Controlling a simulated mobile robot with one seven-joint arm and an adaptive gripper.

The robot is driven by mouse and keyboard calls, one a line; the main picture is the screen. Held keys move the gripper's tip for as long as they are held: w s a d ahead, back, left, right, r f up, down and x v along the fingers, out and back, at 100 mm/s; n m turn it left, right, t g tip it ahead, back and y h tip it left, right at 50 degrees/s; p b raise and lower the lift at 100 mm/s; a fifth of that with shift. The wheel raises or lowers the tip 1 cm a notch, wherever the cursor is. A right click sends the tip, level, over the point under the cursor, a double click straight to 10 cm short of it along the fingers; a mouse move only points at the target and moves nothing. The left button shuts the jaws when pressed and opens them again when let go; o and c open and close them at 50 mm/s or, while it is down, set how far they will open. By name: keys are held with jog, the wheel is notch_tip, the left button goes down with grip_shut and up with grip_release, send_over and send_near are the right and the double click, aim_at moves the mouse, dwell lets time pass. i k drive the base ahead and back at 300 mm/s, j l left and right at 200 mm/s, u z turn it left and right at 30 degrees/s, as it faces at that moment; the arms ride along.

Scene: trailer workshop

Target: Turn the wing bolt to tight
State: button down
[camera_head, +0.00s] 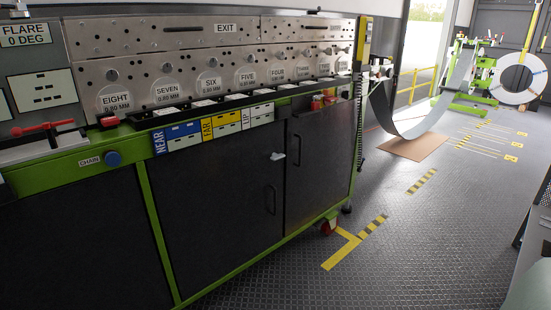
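No part in the camera_head view can be named with certainty as the wing bolt. A red lever-like handle (45,127) lies across the machine's top at the far left, and a small red part (109,121) sits right of it. A round blue knob (113,159) is on the green rail beside a "CHAIN" label. A small pale, wing-like part (278,156) juts from the dark cabinet front; its type is too small to tell. More red parts (322,101) sit near the machine's right end. My gripper is not in view.
The long green-framed machine (150,220) fills the left, with numbered stations on its back panel. Dark patterned floor (400,240) with yellow markings is open at right. A curved metal sheet (410,115) hangs over a brown mat (413,146). Green stands and a coil (519,79) are behind.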

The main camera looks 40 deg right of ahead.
aim_at(274, 156)
jog(key=i+l, duration=0.1)
jog(key=l, duration=0.2)
jog(key=i+l, duration=0.1)
jog(key=l, duration=0.2)
jog(key=i+l, duration=0.15)
jog(key=l, duration=0.2)
jog(key=i+l, duration=0.1)
jog(key=l, duration=0.2)
jog(key=z, duration=0.05)
